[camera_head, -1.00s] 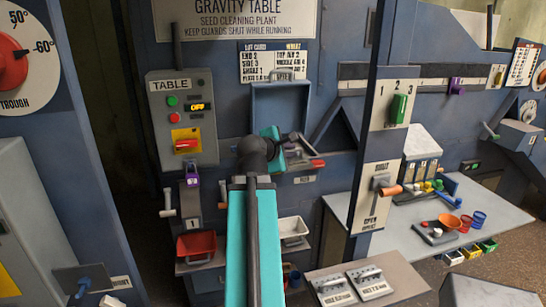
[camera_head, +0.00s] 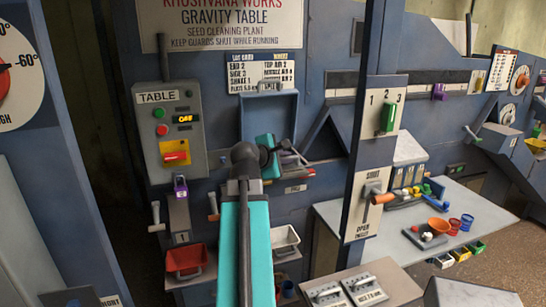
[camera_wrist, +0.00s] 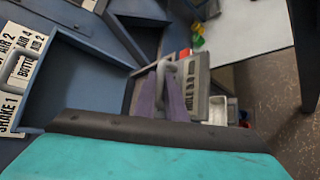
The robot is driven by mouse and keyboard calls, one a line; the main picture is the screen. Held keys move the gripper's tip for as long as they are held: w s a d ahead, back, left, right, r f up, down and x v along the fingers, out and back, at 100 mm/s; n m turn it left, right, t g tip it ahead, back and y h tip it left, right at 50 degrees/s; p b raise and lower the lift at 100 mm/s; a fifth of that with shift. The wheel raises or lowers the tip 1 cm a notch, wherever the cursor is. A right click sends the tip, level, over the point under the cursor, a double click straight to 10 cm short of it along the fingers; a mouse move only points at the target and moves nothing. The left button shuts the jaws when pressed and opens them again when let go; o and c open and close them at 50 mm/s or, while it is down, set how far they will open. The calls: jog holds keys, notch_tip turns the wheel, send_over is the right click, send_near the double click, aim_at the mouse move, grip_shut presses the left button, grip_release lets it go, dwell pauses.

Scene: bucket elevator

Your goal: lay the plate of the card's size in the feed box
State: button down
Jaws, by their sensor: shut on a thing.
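My gripper (camera_wrist: 165,98) is shut on the loop handle of a grey plate (camera_wrist: 198,82) with dark lettering, too blurred to read. The plate hangs tilted off the fingers in the wrist view. In the head view my gripper (camera_head: 288,152) is largely hidden behind my wrist, just below and right of the feed box. The feed box (camera_head: 268,112) is a blue open box on the machine front; it also shows left of the gripper in the wrist view (camera_wrist: 75,85), apart from the plate. The lot card (camera_head: 265,72) is above it; its plate line is hard to read.
Two more handled plates (camera_head: 345,292) lie on a low bench. A post with a gate lever (camera_head: 380,197) stands to the right. A red tray (camera_head: 186,260) and a white tray (camera_head: 285,240) sit below. The TABLE control box (camera_head: 168,130) is to the left.

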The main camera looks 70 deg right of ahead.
jog(key=w+d+p, duration=0.1)
jog(key=w+d, duration=0.1)
jog(key=d, duration=0.1)
jog(key=w+d+p, duration=0.1)
jog(key=w+d, duration=0.2)
jog(key=d, duration=0.1)
jog(key=w+d+f+p, duration=0.1)
jog(key=w+d, duration=0.2)
jog(key=shift+w+d, duration=0.2)
jog(key=shift+d, duration=0.1)
jog(key=shift+f, duration=0.2)
jog(key=shift+f+p, duration=0.85)
jog(key=shift+f, duration=0.8)
jog(key=c, duration=1.8)
grip_release()
jog(key=shift+b+v, duration=1.5)
jog(key=shift+v, duration=4.55)
jog(key=shift+w, duration=0.1)
